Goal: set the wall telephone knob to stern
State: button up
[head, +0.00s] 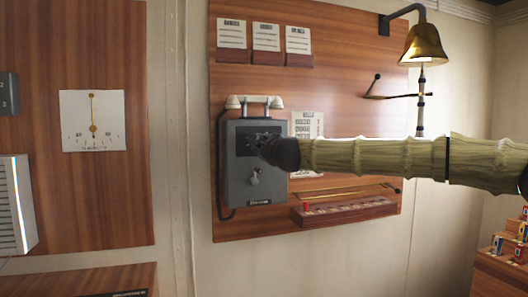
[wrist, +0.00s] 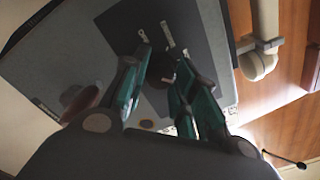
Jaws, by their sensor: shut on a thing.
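The wall telephone (head: 240,188) is a grey box on a wooden panel, with a pale handset (head: 262,100) on top and a small crank (head: 254,176) on its front. Its dark dial plate (head: 243,145) is partly covered by my gripper (head: 264,144), which reaches in from the right. In the wrist view, my gripper (wrist: 166,72) is shut on the dark knob (wrist: 163,66) at the dial plate (wrist: 120,20). Pale labels show on the plate but are too small to read. The knob's pointing direction is hidden between the fingers.
A brass bell (head: 423,42) hangs at the upper right. A wooden rack (head: 345,212) sits low on the panel, right of the telephone. Paper cards (head: 265,37) hang above it. A round-scale gauge (head: 93,120) is on the left wall.

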dwell(0.6)
jog(key=o, duration=1.1)
jog(key=shift+c, duration=0.2)
jog(key=v, duration=1.2)
